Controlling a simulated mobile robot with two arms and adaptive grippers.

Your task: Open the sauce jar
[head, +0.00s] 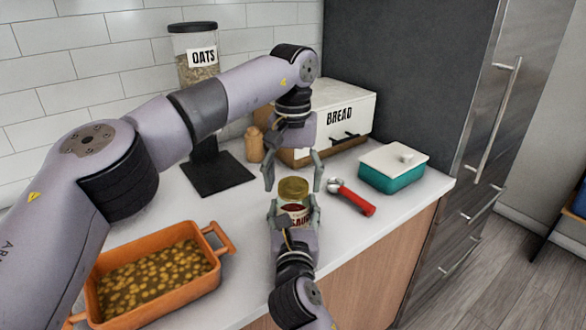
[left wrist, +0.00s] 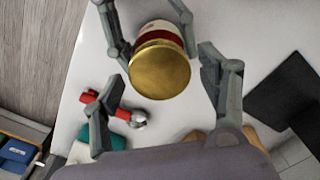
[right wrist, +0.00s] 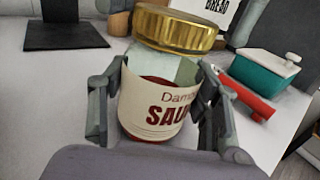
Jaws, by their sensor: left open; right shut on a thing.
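The sauce jar (head: 296,212) is glass with a cream label and red sauce, and its gold lid (head: 293,188) is on top. My right gripper (head: 293,214) is shut around the jar's body; the right wrist view shows the label (right wrist: 160,112) between its fingers and the jar slightly tilted. My left gripper (head: 292,186) is open and points down above the jar, its fingers on either side near lid height. In the left wrist view the gold lid (left wrist: 160,69) lies beyond the open left fingertips, not gripped. Whether the jar's base touches the counter is hidden.
A red-handled tool (head: 352,197) and a teal dish with white lid (head: 392,170) lie to the right. A bread box (head: 345,108) and an oats container (head: 196,60) stand behind. An orange casserole (head: 160,307) sits front left. The counter's front edge is close to the jar.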

